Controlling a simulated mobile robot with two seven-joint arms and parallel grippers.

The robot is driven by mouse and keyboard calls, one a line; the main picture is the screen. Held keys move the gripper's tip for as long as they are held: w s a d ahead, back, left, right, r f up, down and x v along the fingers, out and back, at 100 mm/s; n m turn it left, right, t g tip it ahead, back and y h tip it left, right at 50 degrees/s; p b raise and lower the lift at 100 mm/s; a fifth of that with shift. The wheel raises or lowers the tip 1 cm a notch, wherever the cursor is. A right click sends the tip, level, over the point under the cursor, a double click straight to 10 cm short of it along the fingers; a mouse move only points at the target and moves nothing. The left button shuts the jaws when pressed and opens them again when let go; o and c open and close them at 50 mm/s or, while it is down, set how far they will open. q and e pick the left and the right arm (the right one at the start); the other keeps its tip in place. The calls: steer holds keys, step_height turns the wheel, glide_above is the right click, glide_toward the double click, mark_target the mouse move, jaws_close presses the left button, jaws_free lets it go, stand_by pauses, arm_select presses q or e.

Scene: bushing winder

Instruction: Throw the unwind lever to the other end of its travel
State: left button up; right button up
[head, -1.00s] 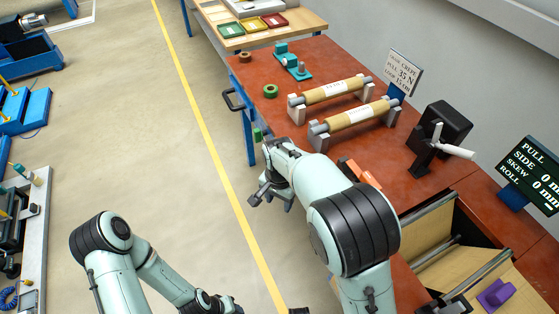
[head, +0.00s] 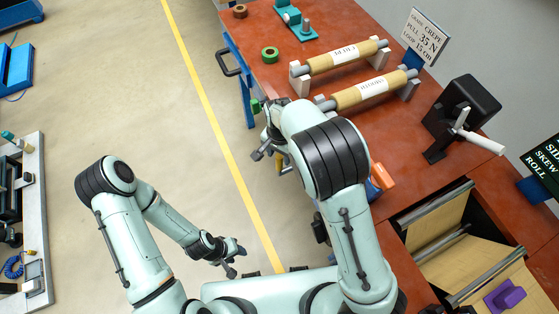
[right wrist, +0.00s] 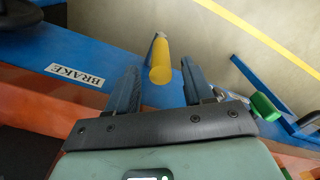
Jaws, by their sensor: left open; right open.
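In the right wrist view, a lever with a yellow handle (right wrist: 161,62) stands out from the blue bench front, beside a white BRAKE label (right wrist: 75,76). My open right gripper (right wrist: 158,72) has its fingers on either side of this handle, and neither visibly grips it. A second lever with a green handle (right wrist: 265,106) is to the right. No label reading unwind is legible. In the head view, my right gripper (head: 266,147) is at the bench's left edge, below a green handle (head: 255,105). My left gripper (head: 234,262) is open over the floor, away from the bench.
The red bench top (head: 335,125) carries paper rolls (head: 358,92), a green tape ring (head: 270,54) and a black box with a white-handled crank (head: 484,142). A black rail handle (head: 228,63) juts from the bench's left side.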

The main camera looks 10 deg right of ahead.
steer(key=shift+f, duration=2.8)
jaws_close()
